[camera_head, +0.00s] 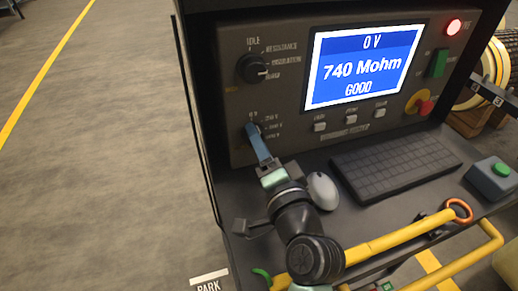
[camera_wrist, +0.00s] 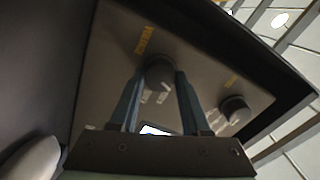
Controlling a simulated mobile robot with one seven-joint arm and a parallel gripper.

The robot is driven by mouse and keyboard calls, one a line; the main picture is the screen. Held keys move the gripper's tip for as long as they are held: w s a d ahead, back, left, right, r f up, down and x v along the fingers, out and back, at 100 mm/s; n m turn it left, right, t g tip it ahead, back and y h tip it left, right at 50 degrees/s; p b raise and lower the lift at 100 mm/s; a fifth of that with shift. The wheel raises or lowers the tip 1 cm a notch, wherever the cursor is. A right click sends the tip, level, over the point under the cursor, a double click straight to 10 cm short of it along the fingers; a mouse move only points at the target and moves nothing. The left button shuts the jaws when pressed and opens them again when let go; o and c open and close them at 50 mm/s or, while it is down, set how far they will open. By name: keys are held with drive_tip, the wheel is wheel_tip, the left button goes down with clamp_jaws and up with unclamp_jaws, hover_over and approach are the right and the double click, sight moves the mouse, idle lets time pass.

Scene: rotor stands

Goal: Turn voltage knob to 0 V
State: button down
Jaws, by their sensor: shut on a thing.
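The voltage knob (camera_wrist: 159,72) is a dark round knob on the grey panel, between the two blue fingers of my gripper (camera_wrist: 160,82) in the wrist view. My gripper (camera_head: 251,129) is shut on it, one finger on each side. In the head view the fingers cover most of the knob, so its pointer cannot be read. Small white marks, with one like 0 V at upper left, surround it.
The mode knob (camera_head: 253,69) sits above the voltage knob; it also shows in the wrist view (camera_wrist: 235,109). A mouse (camera_head: 322,190) lies close beside my wrist, with a keyboard (camera_head: 395,165) to its right. A red lamp (camera_head: 453,27) glows at the panel's upper right.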

drive_tip(key=shift+a+r+n+b, duration=0.1)
drive_tip(key=shift+r+n+b, duration=0.1)
drive_tip(key=shift+n+b, duration=0.7)
drive_tip(key=shift+r+n+b, duration=0.15)
drive_tip(key=shift+n+b, duration=0.2)
drive_tip(key=shift+n, duration=1.05)
drive_tip(key=c, duration=0.7)
unclamp_jaws()
drive_tip(key=o, duration=0.3)
drive_tip(key=shift+w+f, duration=0.15)
drive_tip(key=shift+o, duration=0.2)
drive_tip(key=shift+f, duration=0.15)
